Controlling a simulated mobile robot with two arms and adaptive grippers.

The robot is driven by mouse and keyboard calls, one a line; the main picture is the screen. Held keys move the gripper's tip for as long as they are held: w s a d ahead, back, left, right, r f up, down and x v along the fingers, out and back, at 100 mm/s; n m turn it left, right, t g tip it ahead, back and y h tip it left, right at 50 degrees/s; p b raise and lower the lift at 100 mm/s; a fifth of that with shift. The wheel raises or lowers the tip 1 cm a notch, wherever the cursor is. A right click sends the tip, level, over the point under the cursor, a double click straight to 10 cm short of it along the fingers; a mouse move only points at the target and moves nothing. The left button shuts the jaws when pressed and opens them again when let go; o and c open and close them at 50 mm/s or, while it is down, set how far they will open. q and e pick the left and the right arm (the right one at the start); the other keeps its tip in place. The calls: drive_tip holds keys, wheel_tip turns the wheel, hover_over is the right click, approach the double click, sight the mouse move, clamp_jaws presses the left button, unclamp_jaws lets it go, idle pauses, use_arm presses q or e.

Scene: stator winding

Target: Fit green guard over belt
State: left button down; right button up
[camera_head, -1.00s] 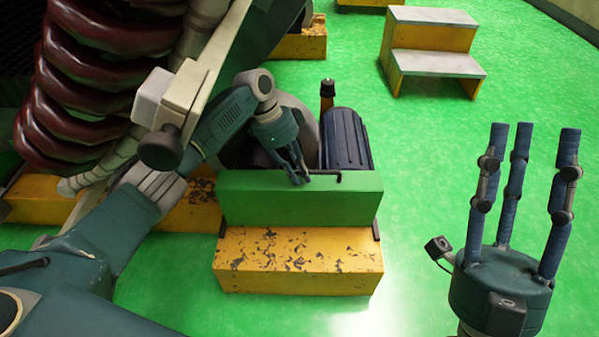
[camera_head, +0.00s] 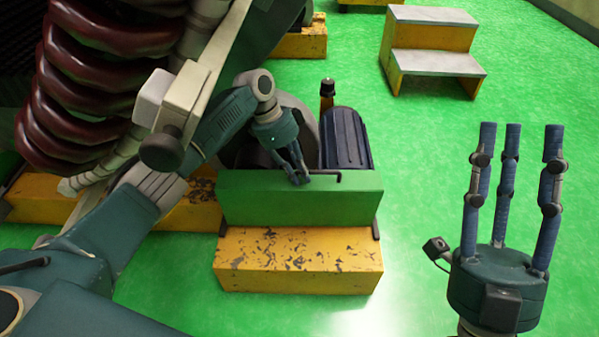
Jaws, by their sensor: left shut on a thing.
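The green guard (camera_head: 300,204) is a long box shape, level, at the front of the motor unit above a worn yellow base (camera_head: 298,262). My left gripper (camera_head: 299,180) reaches in from the left and is shut on the guard's top edge, by a dark bent handle (camera_head: 328,175). The belt is not visible; the guard hides whatever lies behind it. My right gripper (camera_head: 508,140) is at the right, fingers pointing up, spread apart and empty, well away from the guard.
A dark blue ribbed motor (camera_head: 346,140) and a grey wheel (camera_head: 297,115) stand behind the guard. Large dark red coils (camera_head: 75,110) fill the upper left. A yellow step stool (camera_head: 432,50) stands at the back right.

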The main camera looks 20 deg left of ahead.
drive_tip(key=shift+w+a+f+g, duration=0.15)
drive_tip(key=shift+w+f+g, duration=0.3)
drive_tip(key=shift+w, duration=0.2)
drive_tip(key=shift+w+f, duration=0.15)
drive_tip(key=shift+w, duration=0.05)
idle(0.3)
drive_tip(key=shift+w+f+g+p, duration=0.25)
drive_tip(key=shift+w+f+p, duration=0.05)
drive_tip(key=shift+w+f, duration=0.05)
drive_tip(key=shift+w+a+f+g+h+p, duration=0.2)
drive_tip(key=shift+w+f+g+h, duration=0.15)
drive_tip(key=shift+w+f, duration=0.3)
drive_tip(key=shift+w+a+f+g+h+p, duration=0.15)
drive_tip(key=shift+w+f+g+h, duration=0.1)
drive_tip(key=shift+w+f+g, duration=0.3)
idle(1.1)
drive_tip(key=shift+d+f, duration=0.1)
drive_tip(key=shift+f, duration=0.15)
drive_tip(key=shift+w+f, duration=0.2)
drive_tip(key=shift+w+f+g, duration=0.5)
drive_tip(key=shift+f+g, duration=0.1)
drive_tip(key=shift+f, duration=0.1)
idle(0.7)
drive_tip(key=shift+w+f, duration=0.1)
drive_tip(key=shift+f, duration=0.1)
drive_tip(key=shift+w+f+h+p, duration=0.15)
drive_tip(key=shift+f+h+p, duration=0.1)
drive_tip(key=shift+h+p, duration=0.05)
